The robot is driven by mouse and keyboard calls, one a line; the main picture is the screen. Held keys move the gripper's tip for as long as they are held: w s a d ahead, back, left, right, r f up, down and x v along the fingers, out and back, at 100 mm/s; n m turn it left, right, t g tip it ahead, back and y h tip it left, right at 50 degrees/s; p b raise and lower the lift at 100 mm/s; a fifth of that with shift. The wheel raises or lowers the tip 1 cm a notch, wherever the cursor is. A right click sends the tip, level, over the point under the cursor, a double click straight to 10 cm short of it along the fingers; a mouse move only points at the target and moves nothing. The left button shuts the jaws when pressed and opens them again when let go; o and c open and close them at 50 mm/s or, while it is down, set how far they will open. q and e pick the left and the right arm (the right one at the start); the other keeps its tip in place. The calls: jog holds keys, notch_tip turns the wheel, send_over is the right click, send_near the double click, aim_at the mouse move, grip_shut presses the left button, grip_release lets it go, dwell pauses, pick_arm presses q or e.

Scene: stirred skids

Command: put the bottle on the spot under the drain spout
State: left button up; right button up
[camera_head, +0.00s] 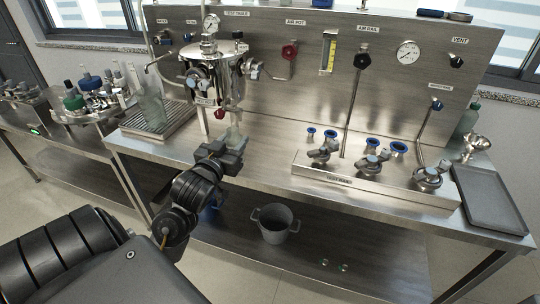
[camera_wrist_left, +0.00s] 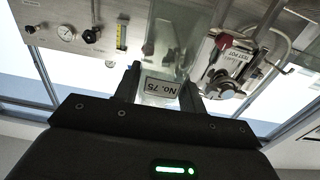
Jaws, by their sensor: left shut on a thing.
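My left gripper (camera_head: 228,150) is shut on a clear glass bottle (camera_head: 235,133) in front of the steel vessel. In the left wrist view the fingers (camera_wrist_left: 159,88) close on both sides of the bottle (camera_wrist_left: 166,48), whose label (camera_wrist_left: 161,86) reads No. 75. The steel vessel (camera_head: 225,72) stands on the bench with a red valve handle (camera_head: 220,113) low on its front; the handle also shows in the left wrist view (camera_wrist_left: 225,41). The drain spout's opening and the spot below it cannot be made out behind the gripper and bottle. My right gripper is not in view.
Another clear bottle (camera_head: 150,103) stands on a slotted tray (camera_head: 178,117) left of the vessel. A valve manifold (camera_head: 380,185) occupies the bench at right, beside a grey tray (camera_head: 490,198). A grey bucket (camera_head: 275,226) stands on the lower shelf. Bare bench lies between vessel and manifold.

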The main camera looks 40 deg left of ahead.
pick_arm(q)
jog(key=w+a+f, duration=0.1)
jog(key=w+f, duration=0.3)
jog(key=w+a+f+p, duration=0.1)
jog(key=w+f, duration=0.3)
jog(key=w+a+f, duration=0.1)
jog(key=w+f, duration=0.3)
jog(key=w, duration=0.1)
jog(key=shift+w+a+p, duration=0.1)
jog(key=shift+a+p, duration=0.25)
jog(key=shift+p, duration=0.05)
jog(key=shift+f, duration=0.4)
jog(key=shift+f, duration=0.1)
jog(key=o, duration=1)
jog(key=shift+c, duration=0.2)
